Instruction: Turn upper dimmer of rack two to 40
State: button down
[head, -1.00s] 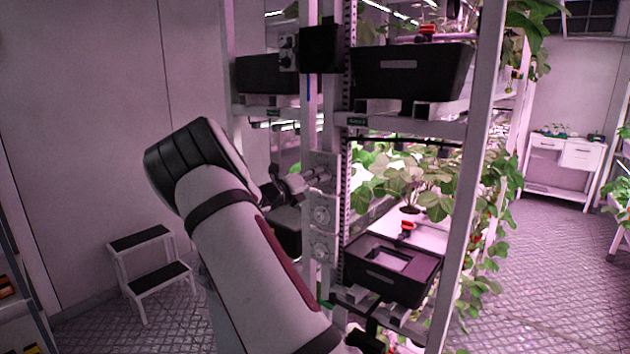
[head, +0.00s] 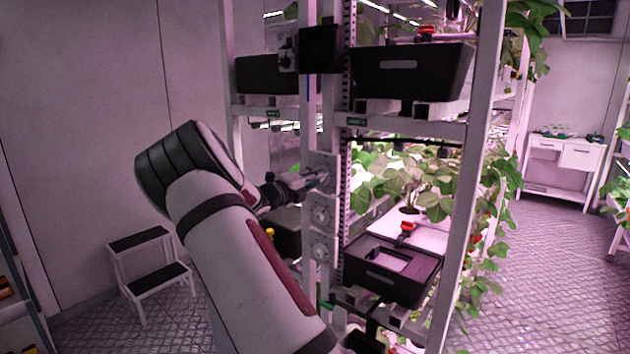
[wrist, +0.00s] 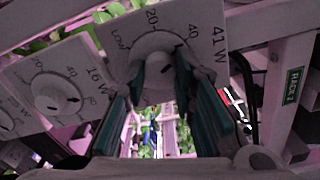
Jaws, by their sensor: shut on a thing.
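The upper dimmer is a round white knob (wrist: 158,60) on a pale plate marked LOW, 20 and 40, with 41 W printed or shown beside it. My gripper (wrist: 160,72) is shut on this knob, its teal-padded fingers on either side. A dark mark shows on the knob's 40 side; its exact setting is partly hidden by the fingers. In the head view my gripper (head: 318,179) is at the top of the dial column on the rack post. A RACK 2 label (wrist: 292,86) shows at the right of the wrist view.
A second dial (wrist: 57,97) with 16 W stands beside it in the wrist view, and part of a third at the left edge. A black bin (head: 412,72) and leafy plants (head: 408,175) fill the rack. A step stool (head: 150,265) stands left of my arm.

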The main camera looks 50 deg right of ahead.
jog(key=c, duration=1.3)
grip_release()
jog(key=shift+a, duration=0.1)
jog(key=a, duration=0.8)
jog(key=s+a, duration=0.1)
jog(key=a, duration=0.2)
jog(key=shift+a, duration=0.4)
